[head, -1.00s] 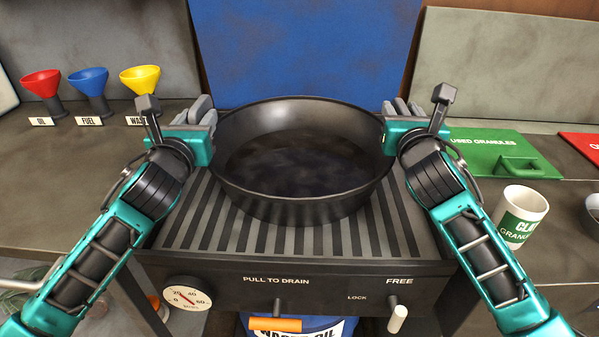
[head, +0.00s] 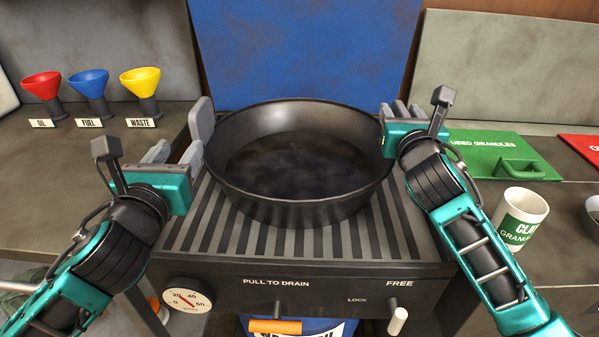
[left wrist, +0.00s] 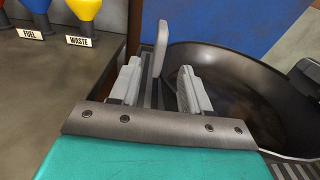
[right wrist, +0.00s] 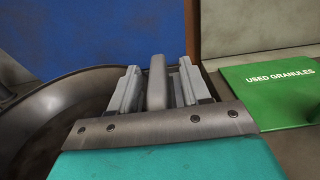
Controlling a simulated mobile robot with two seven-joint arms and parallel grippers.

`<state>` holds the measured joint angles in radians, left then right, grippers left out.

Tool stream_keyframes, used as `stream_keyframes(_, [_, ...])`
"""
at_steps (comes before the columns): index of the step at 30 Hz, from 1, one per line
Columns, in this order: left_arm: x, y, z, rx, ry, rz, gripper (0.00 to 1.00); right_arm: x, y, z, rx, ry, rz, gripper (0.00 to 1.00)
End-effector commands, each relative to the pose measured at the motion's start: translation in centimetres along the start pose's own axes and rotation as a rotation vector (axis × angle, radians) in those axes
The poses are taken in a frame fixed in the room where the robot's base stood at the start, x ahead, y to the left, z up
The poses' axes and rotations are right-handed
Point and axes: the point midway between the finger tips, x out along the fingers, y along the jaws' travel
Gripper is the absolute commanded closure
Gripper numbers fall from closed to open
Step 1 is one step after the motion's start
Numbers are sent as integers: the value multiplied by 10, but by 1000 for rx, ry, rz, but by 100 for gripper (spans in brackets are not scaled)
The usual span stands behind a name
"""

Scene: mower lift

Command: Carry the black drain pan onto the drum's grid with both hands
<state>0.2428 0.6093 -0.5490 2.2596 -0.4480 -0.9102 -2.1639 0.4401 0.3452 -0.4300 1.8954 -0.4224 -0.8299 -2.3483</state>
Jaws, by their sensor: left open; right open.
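The black drain pan (head: 298,208) sits upright on the drum's slatted grid (head: 190,237), with dark liquid in it. Its left grey handle tab (head: 201,120) stands clear in the head view. My left gripper (head: 175,151) is open and empty, drawn back toward the front left of that tab. In the left wrist view the tab (left wrist: 160,45) stands ahead, in line with the gap between the fingers. My right gripper (head: 401,109) is open around the right handle tab, which shows between the fingers in the right wrist view (right wrist: 157,82). I cannot tell whether the fingers touch it.
Red (head: 41,86), blue (head: 88,83) and yellow (head: 140,82) funnels stand on the left bench. A green used-granules lid (head: 490,152) and a granules cup (head: 520,217) are at right. A blue panel (head: 305,50) rises behind. The drum front has a gauge (head: 187,300) and levers.

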Motion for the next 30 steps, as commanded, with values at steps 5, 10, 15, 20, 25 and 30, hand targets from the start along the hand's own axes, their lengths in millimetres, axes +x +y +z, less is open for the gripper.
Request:
stream_keyframes(5, [-16,0,0,1,0,0,53,0,0,0,0,0,0,53])
stream_keyframes(10, [-19,0,0,0,-1,0,53,-10,0,-1,-2,1,0,53])
stream_keyframes(15, [-19,0,0,0,-1,0,53,-37,0,-1,-2,0,2,53])
stream_keyframes(20, [-19,0,0,-1,-1,0,53,-69,0,-1,-2,0,2,53])
stream_keyframes(25, [-18,0,0,-1,-1,0,53,-99,0,0,-1,1,2,53])
stream_keyframes(30, [-18,0,0,-1,-1,0,53,-116,0,0,-1,0,0,53])
